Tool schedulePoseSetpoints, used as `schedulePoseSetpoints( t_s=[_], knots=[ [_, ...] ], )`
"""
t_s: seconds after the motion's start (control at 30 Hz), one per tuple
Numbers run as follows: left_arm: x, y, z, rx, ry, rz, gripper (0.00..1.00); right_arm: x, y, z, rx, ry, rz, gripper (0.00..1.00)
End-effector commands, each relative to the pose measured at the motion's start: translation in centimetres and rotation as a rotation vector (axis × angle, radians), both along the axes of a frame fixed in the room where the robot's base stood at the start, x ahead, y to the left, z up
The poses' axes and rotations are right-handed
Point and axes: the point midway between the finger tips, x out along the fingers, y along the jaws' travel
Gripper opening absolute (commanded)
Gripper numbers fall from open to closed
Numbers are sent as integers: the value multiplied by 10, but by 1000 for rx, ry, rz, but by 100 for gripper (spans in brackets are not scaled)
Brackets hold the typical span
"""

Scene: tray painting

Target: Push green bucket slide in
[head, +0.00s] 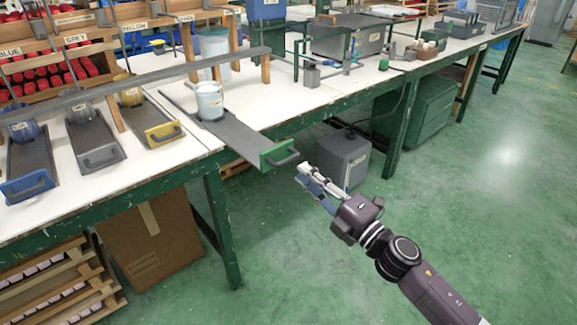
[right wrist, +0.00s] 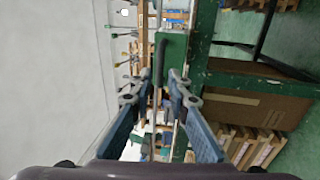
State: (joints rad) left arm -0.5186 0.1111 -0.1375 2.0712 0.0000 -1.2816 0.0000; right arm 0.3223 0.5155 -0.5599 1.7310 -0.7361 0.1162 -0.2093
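The green slide is a grey tray (head: 232,132) with a green front plate (head: 267,157) and a dark handle (head: 284,158). It sticks out past the table's front edge. A pale bucket (head: 209,106) stands upright on it, towards the back. My right gripper (head: 306,176) is open and empty, just in front of the handle and apart from it in the head view. In the right wrist view, the handle (right wrist: 159,62) and green plate (right wrist: 174,58) show ahead, between and beyond the open fingers. My left gripper is not in view.
Slides with blue (head: 27,188), grey (head: 101,157) and yellow (head: 163,134) fronts lie to the left on the white table (head: 130,178). A grey container (head: 343,160) stands on the floor below the green slide. A cardboard box (head: 150,240) stands under the table. The floor at right is clear.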

Motion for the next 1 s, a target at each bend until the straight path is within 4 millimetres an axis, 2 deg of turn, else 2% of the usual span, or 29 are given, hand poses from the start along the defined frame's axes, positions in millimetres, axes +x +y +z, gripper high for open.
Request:
schedulePoseSetpoints(
  t_s=[0.4,0.57,0.83,1.0],
  knots=[
    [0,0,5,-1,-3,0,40,47,37,11,3,3,-2,16],
    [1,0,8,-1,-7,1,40,55,43,12,3,4,-3,16],
    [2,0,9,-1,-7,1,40,55,44,12,3,4,-3,16],
    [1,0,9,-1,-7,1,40,55,44,12,2,4,-3,0]
  ],
)
